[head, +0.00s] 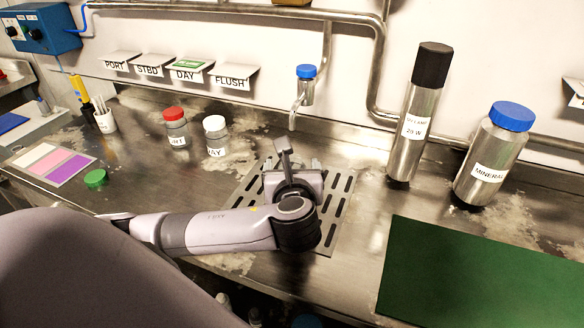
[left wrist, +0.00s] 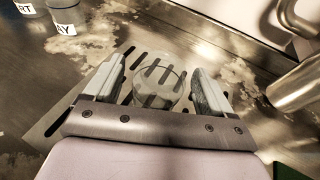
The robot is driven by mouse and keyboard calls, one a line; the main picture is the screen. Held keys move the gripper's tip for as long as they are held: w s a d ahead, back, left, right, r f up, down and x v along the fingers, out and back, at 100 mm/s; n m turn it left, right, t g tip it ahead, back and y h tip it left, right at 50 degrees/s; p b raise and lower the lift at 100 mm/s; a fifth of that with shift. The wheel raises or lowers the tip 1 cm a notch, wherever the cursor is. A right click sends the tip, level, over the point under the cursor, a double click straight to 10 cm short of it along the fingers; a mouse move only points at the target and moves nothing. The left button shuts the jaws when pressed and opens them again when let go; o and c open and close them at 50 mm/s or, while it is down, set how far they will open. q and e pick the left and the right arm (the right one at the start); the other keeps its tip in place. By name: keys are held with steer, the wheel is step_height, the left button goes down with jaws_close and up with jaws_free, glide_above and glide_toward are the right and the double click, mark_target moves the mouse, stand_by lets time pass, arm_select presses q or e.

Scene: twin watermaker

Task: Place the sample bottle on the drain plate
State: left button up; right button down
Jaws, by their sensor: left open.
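The drain plate (head: 341,186) is a slotted metal plate set in the steel counter, below the tap. My left gripper (head: 290,160) is over it, pointing away from me and covering its middle. In the left wrist view the gripper (left wrist: 158,70) is open, one finger on each side of a clear round bottle (left wrist: 160,88). The bottle appears to stand upright on the slotted plate, with slots showing through it. A gap shows beside the fingers. The bottle is hidden behind the gripper in the head view. My right gripper is not in view.
A red-capped bottle (head: 175,128) and a white-capped bottle (head: 215,136) stand left of the plate. A loose green cap (head: 95,178) lies farther left. Steel canisters, one black-topped (head: 413,125) and one blue-capped (head: 488,160), stand right. A green mat (head: 490,275) lies front right.

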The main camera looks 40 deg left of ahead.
arm_select(q)
steer(key=p+v, duration=0.2)
steer(key=v, duration=0.9)
steer(key=shift+s, duration=0.15)
steer(key=shift+d, duration=0.1)
